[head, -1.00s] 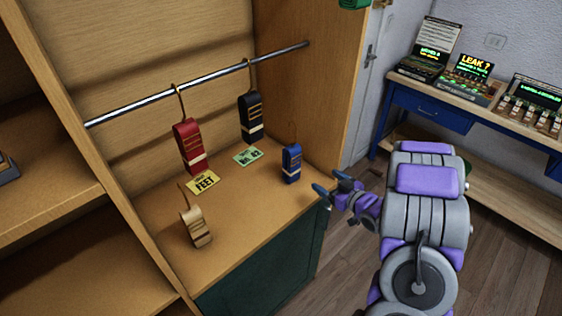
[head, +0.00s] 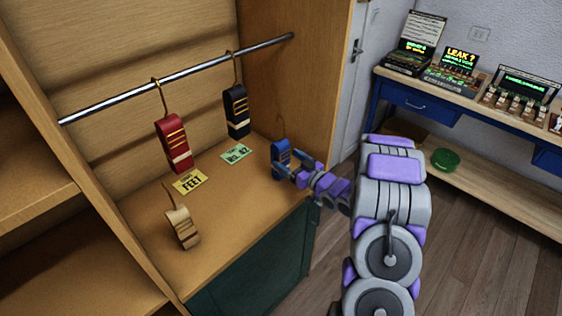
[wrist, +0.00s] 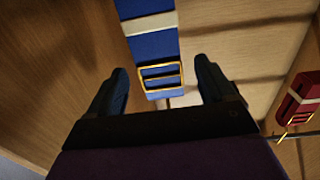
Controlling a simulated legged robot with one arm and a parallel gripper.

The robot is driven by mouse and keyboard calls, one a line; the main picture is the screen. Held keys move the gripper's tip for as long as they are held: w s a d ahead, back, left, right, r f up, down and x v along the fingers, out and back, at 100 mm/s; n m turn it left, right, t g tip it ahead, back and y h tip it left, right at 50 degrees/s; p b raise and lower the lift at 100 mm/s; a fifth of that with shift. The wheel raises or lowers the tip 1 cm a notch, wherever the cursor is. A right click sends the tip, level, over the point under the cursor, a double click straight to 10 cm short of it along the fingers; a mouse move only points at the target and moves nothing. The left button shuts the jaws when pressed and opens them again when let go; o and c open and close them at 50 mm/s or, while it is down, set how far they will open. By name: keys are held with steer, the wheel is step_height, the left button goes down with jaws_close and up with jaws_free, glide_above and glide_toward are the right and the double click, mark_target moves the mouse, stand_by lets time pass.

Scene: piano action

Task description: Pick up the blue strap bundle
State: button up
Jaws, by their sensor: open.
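The blue strap bundle (head: 281,154) stands upright on the wooden shelf near its right wall, with a hook at its top. My gripper (head: 291,167) is right at the bundle, with its fingers partly overlapping it in the head view. In the wrist view, the blue strap bundle (wrist: 152,45), with a pale band and a gold buckle, lies between and ahead of the two open fingers of my gripper (wrist: 165,85). A gap shows on both sides, so neither finger appears to touch it.
A red bundle (head: 174,143) and a black bundle (head: 237,112) hang from the metal rod (head: 180,78). A tan bundle (head: 182,228) stands at the shelf front. A yellow card (head: 190,181) and a green card (head: 237,153) lie on the shelf. A blue-framed workbench (head: 440,115) stands at right.

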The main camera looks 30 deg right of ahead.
mark_target(277, 150)
steer(key=shift+b+x, duration=0.95)
steer(key=shift+x, duration=2.4)
steer(key=shift+d+r, duration=0.1)
steer(key=shift+d, duration=0.05)
steer(key=c, duration=1.2)
